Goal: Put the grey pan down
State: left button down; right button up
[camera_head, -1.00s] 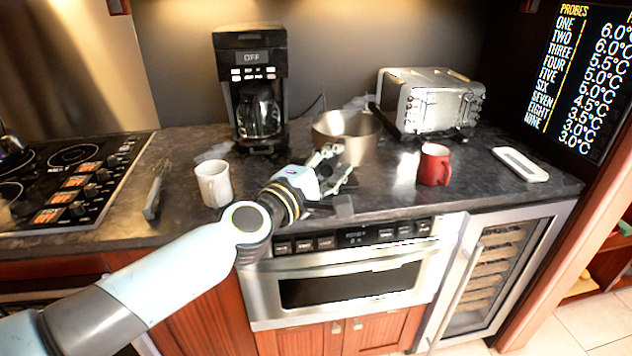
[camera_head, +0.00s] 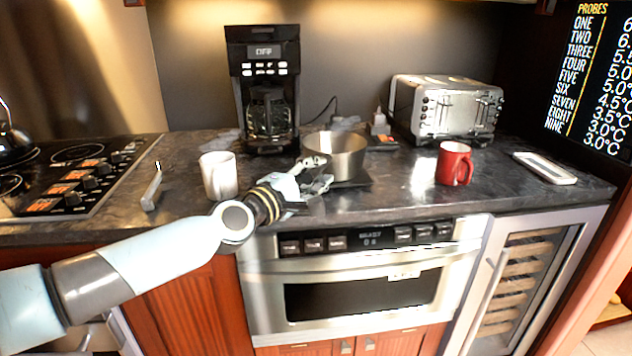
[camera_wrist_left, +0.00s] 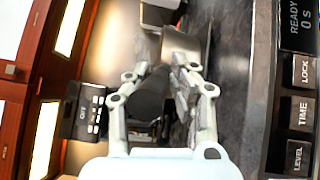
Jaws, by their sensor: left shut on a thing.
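The grey pan (camera_head: 348,152) is a shiny round metal pan over the counter, between the coffee maker and the toaster. My left gripper (camera_head: 322,172) is at its front left side. In the left wrist view, my left gripper (camera_wrist_left: 155,85) is shut on the pan's dark handle (camera_wrist_left: 150,97), and part of the metal pan (camera_wrist_left: 181,43) shows beyond the fingers. A dark flat piece (camera_head: 352,183) shows just below the pan; I cannot tell whether the pan touches it. My right gripper is not in view.
A white mug (camera_head: 218,176) stands left of the gripper, and a red mug (camera_head: 453,163) stands to the right. The coffee maker (camera_head: 262,85) and toaster (camera_head: 447,107) stand behind. Bare counter (camera_head: 405,185) lies right of the pan. The microwave drawer (camera_head: 365,290) is below the counter edge.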

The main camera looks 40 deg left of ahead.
pick_arm(q)
jog(key=c, duration=1.1)
grip_release()
jog(key=shift+c, duration=0.2)
